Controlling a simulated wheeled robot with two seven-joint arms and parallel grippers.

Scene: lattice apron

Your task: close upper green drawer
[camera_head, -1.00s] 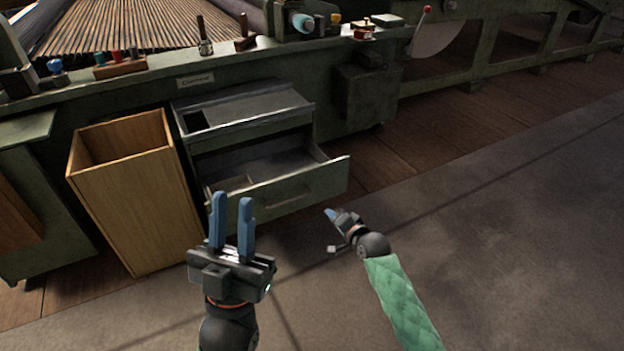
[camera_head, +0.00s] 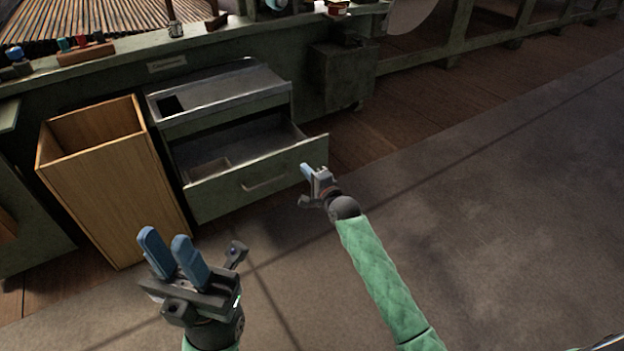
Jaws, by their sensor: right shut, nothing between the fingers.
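A green drawer (camera_head: 225,194) is pulled out of the green cabinet, its front facing me with a bar handle in the middle. Its inside is visible, with a small compartment at the left. Above it is a grey top surface (camera_head: 235,92) with a dark rectangular opening at the left. My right gripper (camera_head: 306,171) is shut and empty at the right part of the drawer front, right of the handle; I cannot tell whether it touches. My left gripper (camera_head: 168,246) is open and empty, below and left of the drawer, its fingers pointing up.
A tall open wooden bin (camera_head: 115,190) stands just left of the drawer. The long green machine bench (camera_head: 330,30) runs behind, with small items on its ledge. The floor (camera_head: 480,230) at the right is clear.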

